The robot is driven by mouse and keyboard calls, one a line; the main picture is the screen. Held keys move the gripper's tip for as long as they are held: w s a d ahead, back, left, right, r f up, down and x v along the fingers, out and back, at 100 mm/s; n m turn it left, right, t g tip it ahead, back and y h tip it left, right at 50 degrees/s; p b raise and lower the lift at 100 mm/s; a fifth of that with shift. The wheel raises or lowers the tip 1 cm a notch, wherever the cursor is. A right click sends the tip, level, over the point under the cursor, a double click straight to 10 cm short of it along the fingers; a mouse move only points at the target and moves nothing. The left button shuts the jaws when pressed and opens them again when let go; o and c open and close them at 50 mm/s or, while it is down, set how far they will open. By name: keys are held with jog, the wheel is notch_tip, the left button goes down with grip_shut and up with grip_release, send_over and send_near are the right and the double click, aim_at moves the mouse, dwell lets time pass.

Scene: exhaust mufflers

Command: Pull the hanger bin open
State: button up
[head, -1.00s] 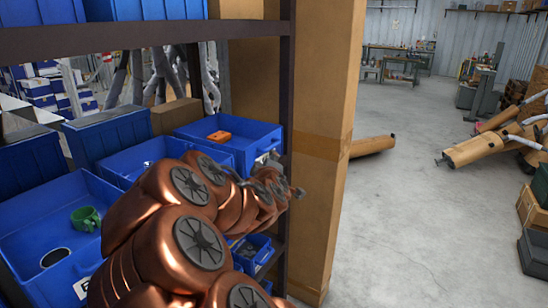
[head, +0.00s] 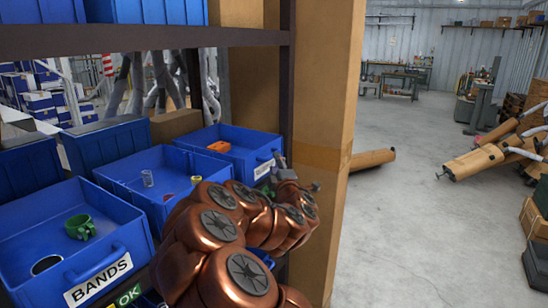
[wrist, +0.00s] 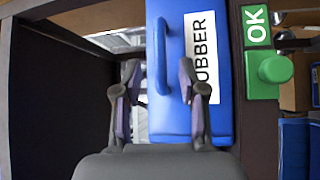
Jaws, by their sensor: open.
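In the wrist view a blue bin front (wrist: 190,120) carries a white label reading RUBBER (wrist: 200,50), sideways. Its blue bar handle (wrist: 157,75) lies roughly between my gripper's (wrist: 158,85) two spread fingers; I cannot tell if either finger touches it. My gripper is open and holds nothing. In the head view my copper arm reaches to the right-hand blue bin (head: 232,146), which holds an orange block (head: 219,147). Its front is partly hidden by my arm, with only part of a white label (head: 263,169) showing. I read no HANGER label.
A blue BANDS bin (head: 62,238) with a green piece (head: 80,227) stands at the left. A green OK sign (wrist: 256,26) and button (wrist: 271,68) sit beside the RUBBER bin.

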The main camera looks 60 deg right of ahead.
jog(key=shift+p+x, duration=0.45)
jog(key=shift+x, duration=1.75)
grip_shut()
